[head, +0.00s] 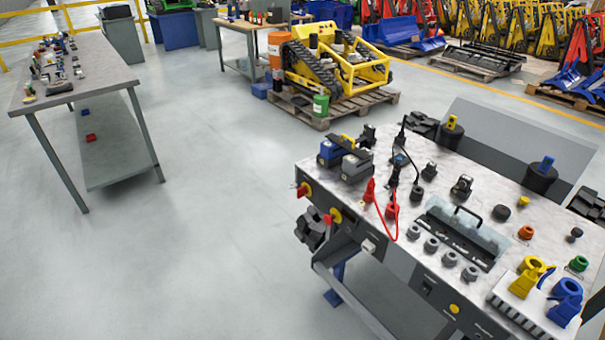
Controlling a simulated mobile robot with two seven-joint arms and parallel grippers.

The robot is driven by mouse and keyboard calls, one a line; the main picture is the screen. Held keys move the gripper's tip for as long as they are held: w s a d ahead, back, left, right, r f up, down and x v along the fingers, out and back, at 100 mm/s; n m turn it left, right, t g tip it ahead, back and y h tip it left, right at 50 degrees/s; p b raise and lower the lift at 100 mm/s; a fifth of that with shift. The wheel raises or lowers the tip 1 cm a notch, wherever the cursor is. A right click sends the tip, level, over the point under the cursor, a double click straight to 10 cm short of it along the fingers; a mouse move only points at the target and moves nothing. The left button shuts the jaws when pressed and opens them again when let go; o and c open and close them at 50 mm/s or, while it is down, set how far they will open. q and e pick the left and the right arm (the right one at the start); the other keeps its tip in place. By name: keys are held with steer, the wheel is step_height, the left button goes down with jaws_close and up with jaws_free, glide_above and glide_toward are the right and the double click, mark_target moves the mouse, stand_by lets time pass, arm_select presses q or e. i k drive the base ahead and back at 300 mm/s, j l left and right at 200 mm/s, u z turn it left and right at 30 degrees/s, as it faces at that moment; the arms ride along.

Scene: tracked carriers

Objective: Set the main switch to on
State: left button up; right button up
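One rotary switch (304,190) is nearer the corner, the other (332,216) a little to the right. A small white switch or socket (368,246) and a dark panel fitting (427,286) are further along the same face. I cannot tell from labels which is the main switch, nor read any on or off marking. Neither of my grippers is in view.
The bench top holds blue and grey blocks (345,152), a red cable (411,200), a clear-lidded tray (460,228) and coloured knobs. A dark object (312,228) hangs beside the bench's left end. Open floor (200,230) lies left, toward another table (75,80).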

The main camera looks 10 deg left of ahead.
mark_target(301, 192)
steer(key=i+j, duration=0.1)
steer(key=i, duration=0.3)
steer(key=i+j+z, duration=0.1)
steer(key=i, duration=0.25)
steer(key=i+j, duration=0.15)
steer(key=i, duration=0.25)
